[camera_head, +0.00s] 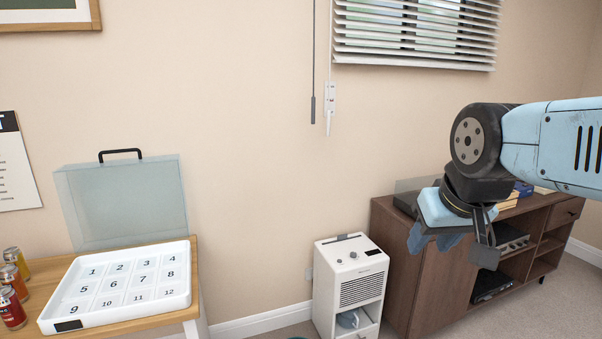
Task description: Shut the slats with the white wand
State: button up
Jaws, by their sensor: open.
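The window blind (415,50) hangs at the upper right, cut off by the top edge. Its white slats are tilted open, with outdoor greenery and light showing between them. A thin white wand or cord (328,122) hangs left of the blind, with a pale end near a small light wall piece (330,95). A dark rod with a grey end (313,110) hangs just left of it. My gripper (452,243) is open and empty, pointing down in front of the brown cabinet, to the right of and below the white wand and apart from it.
The brown cabinet (425,285) with electronics stands behind my gripper. A white appliance (350,285) stands below the wand. At left, a wooden table (125,329) holds a numbered white tray (175,303), a clear lid (125,205) and several cans (12,310). The wall around the wand is clear.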

aim_at(329, 114)
jog(key=i, duration=1.55)
jog(key=u, duration=0.05)
